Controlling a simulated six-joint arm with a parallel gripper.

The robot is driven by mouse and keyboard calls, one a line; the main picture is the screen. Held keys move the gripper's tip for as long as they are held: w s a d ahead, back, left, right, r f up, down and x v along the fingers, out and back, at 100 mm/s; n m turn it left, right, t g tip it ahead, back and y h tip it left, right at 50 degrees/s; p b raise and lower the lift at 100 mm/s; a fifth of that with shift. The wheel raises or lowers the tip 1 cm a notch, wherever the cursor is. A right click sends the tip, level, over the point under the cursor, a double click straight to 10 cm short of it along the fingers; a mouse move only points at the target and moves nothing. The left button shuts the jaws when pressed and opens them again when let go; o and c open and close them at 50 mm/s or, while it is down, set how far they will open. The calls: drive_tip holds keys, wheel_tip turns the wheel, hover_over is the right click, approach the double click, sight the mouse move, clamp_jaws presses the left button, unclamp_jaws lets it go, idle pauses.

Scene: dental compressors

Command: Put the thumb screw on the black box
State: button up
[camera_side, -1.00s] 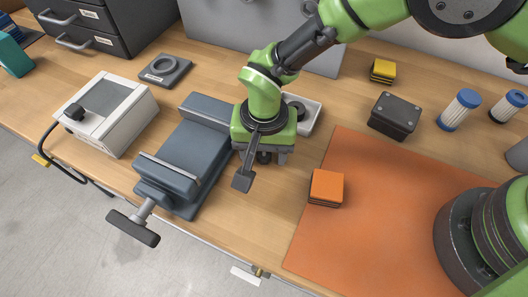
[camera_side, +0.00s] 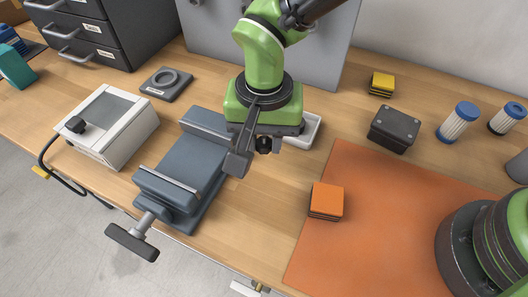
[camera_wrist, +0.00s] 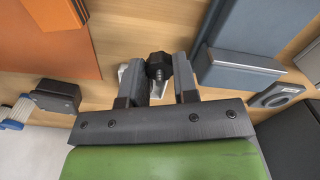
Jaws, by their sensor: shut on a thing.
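The thumb screw (camera_side: 264,145) has a black knobbed head. It hangs between the fingers of my gripper (camera_side: 262,146), which is shut on it. The wrist view shows the dark screw head (camera_wrist: 158,66) between the two grey fingers of the gripper (camera_wrist: 159,78). The black box (camera_side: 395,128), with small screws at its lid corners, stands on the bench to the right of my gripper, apart from it. The box also shows at the left of the wrist view (camera_wrist: 56,95). Its visible top is bare.
A white tray (camera_side: 313,130) sits behind and partly hidden by my gripper. A grey vise (camera_side: 185,165) stands close at left. An orange block (camera_side: 327,200) lies on the orange mat (camera_side: 375,235). A yellow block (camera_side: 382,83) and blue-capped filters (camera_side: 459,121) stand near the box.

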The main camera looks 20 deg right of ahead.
wheel_tip(320, 180, up, 2)
drive_tip(key=shift+r, duration=0.25)
drive_tip(key=shift+w+d+r, duration=0.1)
drive_tip(key=shift+d, duration=0.1)
drive_tip(key=w+d+r, duration=0.1)
drive_tip(key=d, duration=0.5)
drive_tip(key=w+d+r, duration=0.2)
drive_tip(key=d, duration=0.4)
hover_over(398, 122)
wheel_tip(398, 122, down, 3)
drive_tip(key=shift+f, duration=2.45)
drive_tip(key=o, duration=0.9)
drive_tip(key=shift+f, duration=0.15)
